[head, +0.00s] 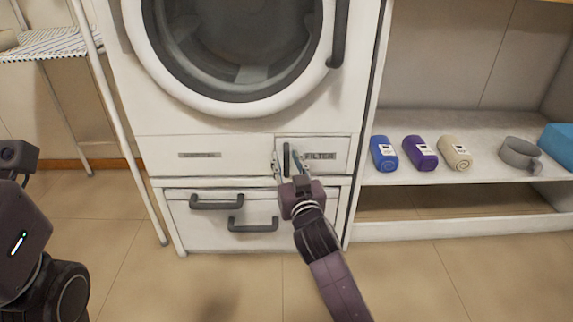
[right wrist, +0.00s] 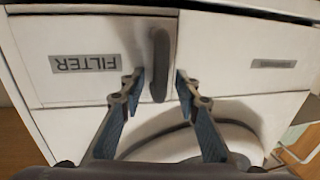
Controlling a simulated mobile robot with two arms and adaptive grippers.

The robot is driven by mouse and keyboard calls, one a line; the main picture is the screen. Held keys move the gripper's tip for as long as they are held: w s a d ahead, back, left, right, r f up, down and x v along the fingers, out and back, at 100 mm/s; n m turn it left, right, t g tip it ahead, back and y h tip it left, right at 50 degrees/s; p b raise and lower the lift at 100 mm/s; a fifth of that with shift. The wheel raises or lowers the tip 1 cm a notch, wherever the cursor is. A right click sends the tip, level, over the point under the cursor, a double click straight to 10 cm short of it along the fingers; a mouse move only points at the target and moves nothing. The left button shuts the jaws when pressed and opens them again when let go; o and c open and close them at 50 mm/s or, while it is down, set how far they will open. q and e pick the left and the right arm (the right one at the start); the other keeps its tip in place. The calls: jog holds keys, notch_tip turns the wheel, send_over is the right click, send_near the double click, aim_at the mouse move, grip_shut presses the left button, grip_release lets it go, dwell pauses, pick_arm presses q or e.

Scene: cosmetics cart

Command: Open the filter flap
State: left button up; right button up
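The filter flap (head: 336,166) is a white panel at the lower right of the white machine, with a FILTER label. It looks shut and flush with the front. Its dark upright handle (head: 286,157) is at the flap's left edge. In the right wrist view the flap (right wrist: 75,90) appears upside down and the handle (right wrist: 159,65) hangs at the centre. My right gripper (head: 287,162) is open, one finger on each side of the handle; in the right wrist view its fingertips (right wrist: 159,85) show gaps to the handle. My left arm shows at the left edge, without visible fingers.
The machine's round door (head: 238,95) is above the flap. A drawer (head: 180,228) with two dark handles is below. A shelf (head: 400,176) at right holds blue, purple and beige rolls (head: 384,153). A drying rack (head: 115,120) stands at left. Floor in front is clear.

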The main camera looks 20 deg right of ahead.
jog(key=shift+w, duration=0.2)
grip_shut()
dwell(0.4)
